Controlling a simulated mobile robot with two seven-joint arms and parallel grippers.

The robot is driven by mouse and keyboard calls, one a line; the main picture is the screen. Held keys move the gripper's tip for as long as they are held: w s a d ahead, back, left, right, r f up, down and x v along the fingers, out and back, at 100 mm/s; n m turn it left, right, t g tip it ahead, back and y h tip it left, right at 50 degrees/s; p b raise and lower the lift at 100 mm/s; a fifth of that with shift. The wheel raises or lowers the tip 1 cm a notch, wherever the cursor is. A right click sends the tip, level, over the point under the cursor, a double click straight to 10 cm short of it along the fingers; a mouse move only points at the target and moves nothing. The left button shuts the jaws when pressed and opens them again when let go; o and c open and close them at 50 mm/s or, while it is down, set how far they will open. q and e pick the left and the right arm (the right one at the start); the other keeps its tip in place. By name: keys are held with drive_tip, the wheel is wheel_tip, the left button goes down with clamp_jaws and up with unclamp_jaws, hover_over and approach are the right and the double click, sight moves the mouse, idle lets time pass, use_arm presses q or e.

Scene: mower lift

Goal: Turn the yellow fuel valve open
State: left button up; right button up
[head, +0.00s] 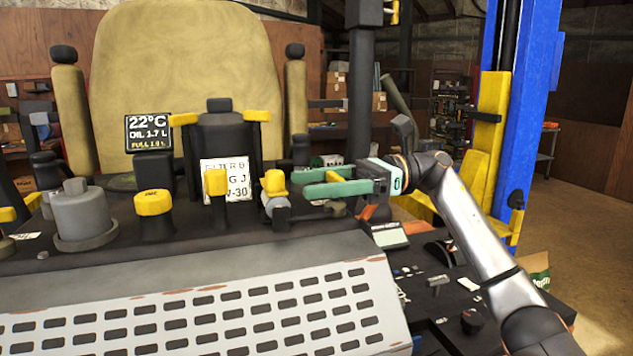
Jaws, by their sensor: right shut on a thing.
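The yellow fuel valve (274,184) stands in the middle of the head view, a yellow handle on a grey rounded body above the dark deck. My right gripper (299,184) comes in from the right with its green fingers pointing left. Its fingertips are at the right side of the yellow handle and are shut on it. The fingertips hide part of the handle's right end. Whether the valve is open cannot be told from this view. My left gripper is not in view.
A yellow-capped knob (154,202), a grey cylinder (83,217) and a white label (226,180) lie to the left. A slotted light panel (200,310) is in front. A blue lift post (540,60) stands at right.

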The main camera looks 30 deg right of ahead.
drive_tip(key=o, duration=1.1)
drive_tip(key=shift+d, duration=0.35)
drive_tip(key=b+v, duration=0.2)
drive_tip(key=v, duration=1)
drive_tip(key=shift+a, duration=0.1)
drive_tip(key=shift+s, duration=0.1)
